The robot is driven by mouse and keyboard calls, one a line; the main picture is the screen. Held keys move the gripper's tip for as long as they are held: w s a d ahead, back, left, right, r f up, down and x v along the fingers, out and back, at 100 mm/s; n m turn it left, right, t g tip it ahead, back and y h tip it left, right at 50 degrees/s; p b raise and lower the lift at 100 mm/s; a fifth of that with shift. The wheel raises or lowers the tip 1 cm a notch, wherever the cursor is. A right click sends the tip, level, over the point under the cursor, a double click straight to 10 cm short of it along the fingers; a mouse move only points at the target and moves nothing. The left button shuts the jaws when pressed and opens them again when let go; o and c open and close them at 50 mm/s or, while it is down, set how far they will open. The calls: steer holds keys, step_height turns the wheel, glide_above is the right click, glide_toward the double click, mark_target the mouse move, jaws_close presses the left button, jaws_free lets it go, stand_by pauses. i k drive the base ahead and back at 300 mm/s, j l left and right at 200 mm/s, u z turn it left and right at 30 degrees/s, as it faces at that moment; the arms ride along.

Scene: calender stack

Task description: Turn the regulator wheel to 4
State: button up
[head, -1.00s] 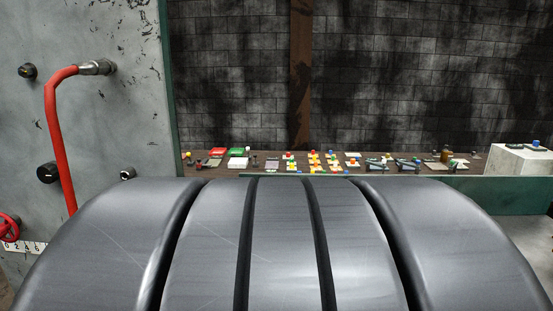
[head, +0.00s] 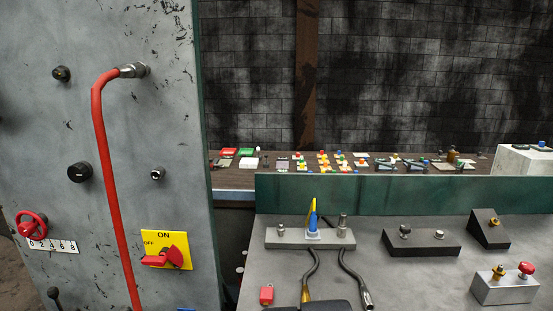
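The red regulator wheel (head: 31,224) sits on the grey panel at the far left of the head view. A white number scale (head: 54,245) lies just below and right of the wheel, with even numbers up to 8 readable. The wheel's rim overlaps the scale's left end. I cannot make out a pointer or which number the wheel is set to. My gripper is not in view, and nothing is seen touching the wheel.
A red pipe (head: 108,170) runs down the panel (head: 150,110) right of the wheel. A black knob (head: 79,172) sits above, a red switch on a yellow plate (head: 167,250) to the right. A grey bench (head: 400,270) holds several fixtures. A green ledge (head: 400,195) stands behind it.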

mark_target(26, 229)
steer(key=k+l+z, duration=0.1)
steer(key=k+u, duration=0.1)
steer(key=u, duration=1.75)
